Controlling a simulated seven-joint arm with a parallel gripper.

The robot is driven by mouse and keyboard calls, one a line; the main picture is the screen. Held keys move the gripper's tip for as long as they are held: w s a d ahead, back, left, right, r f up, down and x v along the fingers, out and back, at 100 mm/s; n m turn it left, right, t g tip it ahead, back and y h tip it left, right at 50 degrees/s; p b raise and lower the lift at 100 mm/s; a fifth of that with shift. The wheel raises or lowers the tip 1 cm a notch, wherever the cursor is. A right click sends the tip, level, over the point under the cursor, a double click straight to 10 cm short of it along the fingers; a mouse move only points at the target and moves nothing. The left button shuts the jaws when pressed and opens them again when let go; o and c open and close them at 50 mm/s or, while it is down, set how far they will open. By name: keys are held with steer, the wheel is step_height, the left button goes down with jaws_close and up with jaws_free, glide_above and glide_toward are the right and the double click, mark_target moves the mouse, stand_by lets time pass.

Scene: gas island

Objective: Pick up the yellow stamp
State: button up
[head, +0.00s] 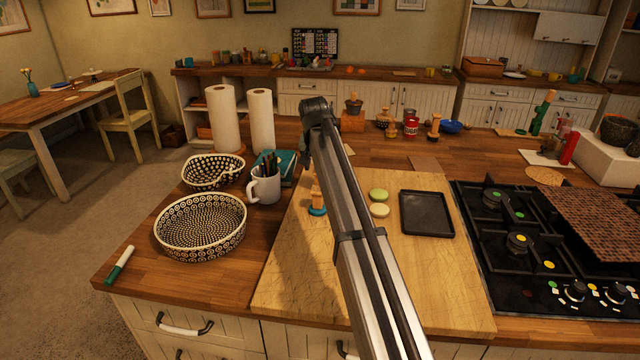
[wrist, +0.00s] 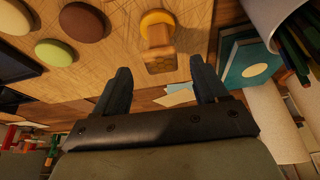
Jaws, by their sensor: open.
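The yellow stamp (wrist: 157,38) has a round yellow base and a wooden handle. In the wrist view it stands on the pale wooden board (wrist: 205,17), with the picture upside down. My gripper (wrist: 160,75) is open and empty. The stamp lies just beyond the fingertips, in line with the gap between them, and appears apart from them. In the head view my arm appears to hide this stamp. A stamp with a blue base (head: 317,211) shows there, left of my arm on the board (head: 285,285).
Several round cookies lie beside the yellow stamp, including a green one (wrist: 54,53) and a brown one (wrist: 84,21). A dark tray (head: 427,213) lies to their right in the head view. A white mug (head: 264,188) and a teal book (head: 288,166) stand close on the left.

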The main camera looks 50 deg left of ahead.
steer(key=shift+x, duration=2.8)
steer(key=shift+s, duration=0.1)
steer(key=c, duration=1.2)
